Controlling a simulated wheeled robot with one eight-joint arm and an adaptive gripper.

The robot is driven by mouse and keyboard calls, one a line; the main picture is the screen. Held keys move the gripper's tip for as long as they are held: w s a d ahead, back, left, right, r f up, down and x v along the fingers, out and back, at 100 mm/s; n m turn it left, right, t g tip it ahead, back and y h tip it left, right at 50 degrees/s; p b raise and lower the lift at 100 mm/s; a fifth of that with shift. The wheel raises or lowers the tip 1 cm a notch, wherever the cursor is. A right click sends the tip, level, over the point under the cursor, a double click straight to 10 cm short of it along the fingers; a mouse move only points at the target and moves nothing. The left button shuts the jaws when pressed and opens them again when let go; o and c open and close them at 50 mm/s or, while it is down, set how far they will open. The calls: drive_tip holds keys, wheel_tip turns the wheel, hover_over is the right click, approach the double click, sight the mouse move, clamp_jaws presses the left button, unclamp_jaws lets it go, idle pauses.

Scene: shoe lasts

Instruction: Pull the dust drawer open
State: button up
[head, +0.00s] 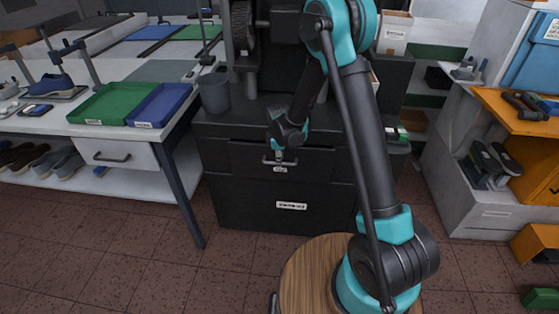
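The black drawer (311,166) sits in the upper part of the black cabinet under the machine. Its front carries a pale bar handle (266,161) and a small white label (280,170). I cannot tell whether the drawer front stands out from the cabinet. My gripper (279,152) points down at the handle, in front of the drawer's upper middle. Its fingertips are small and overlap the handle in the picture, so I cannot tell whether they touch it or whether they are open or shut.
A white bench (42,130) with a green tray (112,103) and a blue tray (158,105) stands on the left. Its leg (186,190) is near the cabinet. A lower labelled black panel (250,204) is below the drawer. Tiled floor (235,262) lies clear in front.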

drive_tip(key=shift+f, duration=0.5)
clamp_jaws()
